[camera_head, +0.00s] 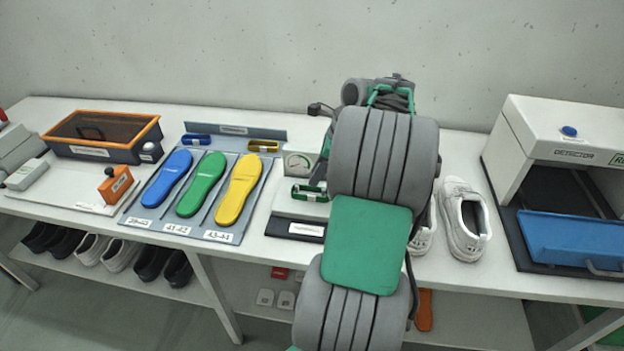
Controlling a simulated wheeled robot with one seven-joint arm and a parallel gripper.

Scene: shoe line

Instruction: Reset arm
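My arm, grey with green panels, rises from the bottom middle over the white table (455,272). Its wrist end shows above the table's back edge. My gripper's fingers are mostly hidden behind my own arm links, and I cannot make out whether they are open or shut, or whether they hold anything. A dark slanted part shows at the arm's left edge, just above a green banded object (309,194) on the dark-based gauge stand (293,229); I cannot tell whether they touch.
Blue (167,178), green (202,184) and yellow (239,189) insoles lie on a grey rack left of my arm. White shoes (463,220) stand right of it. A detector box (560,135) with a blue tray (570,243) is far right. An orange-rimmed bin (105,118) is left.

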